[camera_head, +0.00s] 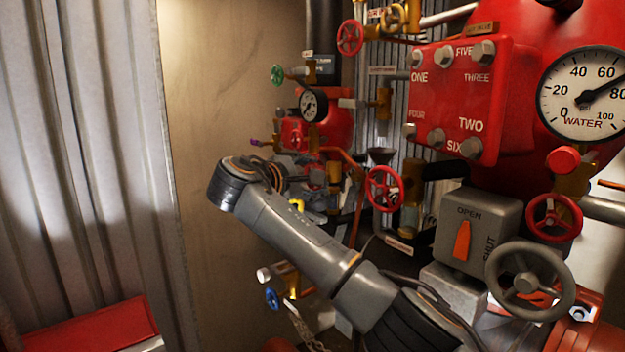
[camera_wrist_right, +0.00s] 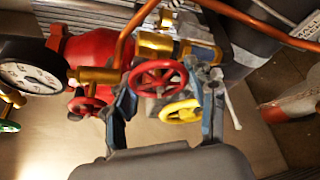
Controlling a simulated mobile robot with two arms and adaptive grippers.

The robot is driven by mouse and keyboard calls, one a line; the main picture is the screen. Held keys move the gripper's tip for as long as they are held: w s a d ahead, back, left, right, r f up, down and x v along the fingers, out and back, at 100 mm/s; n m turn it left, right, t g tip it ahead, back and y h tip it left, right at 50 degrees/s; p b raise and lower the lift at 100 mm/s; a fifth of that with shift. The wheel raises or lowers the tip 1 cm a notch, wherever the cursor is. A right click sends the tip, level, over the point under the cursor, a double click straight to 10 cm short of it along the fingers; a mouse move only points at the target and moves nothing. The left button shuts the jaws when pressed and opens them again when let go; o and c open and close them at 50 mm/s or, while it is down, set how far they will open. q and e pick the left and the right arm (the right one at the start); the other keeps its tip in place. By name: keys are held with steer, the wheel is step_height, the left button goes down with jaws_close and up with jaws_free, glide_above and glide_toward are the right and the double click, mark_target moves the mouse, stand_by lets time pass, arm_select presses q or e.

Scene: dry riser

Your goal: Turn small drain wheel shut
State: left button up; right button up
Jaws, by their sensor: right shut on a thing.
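In the right wrist view, my right gripper (camera_wrist_right: 168,90) has its two fingers on either side of a small red spoked wheel (camera_wrist_right: 157,84) and is shut on it. A yellow wheel (camera_wrist_right: 181,112) lies close beside it, near the right-hand finger. No readable label marks either as the drain wheel. Brass fittings (camera_wrist_right: 155,48) sit just behind the red wheel. In the head view my right arm reaches in from the lower right, and its gripper is mostly hidden by the wrist. A bit of the yellow wheel (camera_head: 298,205) shows past the arm. My left gripper is not in view.
A copper pipe (camera_wrist_right: 125,35) and a gauge (camera_wrist_right: 30,80) are close to my right gripper. A larger red wheel (camera_head: 384,189), a blue wheel (camera_head: 272,298) and a grey handwheel (camera_head: 529,281) surround my arm. The beige wall (camera_head: 215,80) side is clear.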

steer(key=shift+f+b, duration=0.2)
steer(key=shift+b, duration=0.15)
steer(key=m+t+b, duration=0.1)
steer(key=m+b, duration=0.2)
steer(key=b, duration=0.2)
steer(key=shift+f+t, duration=0.1)
steer(key=shift+t, duration=0.2)
steer(key=shift+r+m+t+h+b, duration=0.15)
steer(key=shift+m+t+b, duration=0.1)
steer(key=shift+m+b, duration=0.5)
steer(key=shift+r+m+t+h+b, duration=0.15)
steer(key=shift+m+t+b, duration=0.1)
steer(key=shift+m+b, duration=0.5)
steer(key=o, duration=0.9)
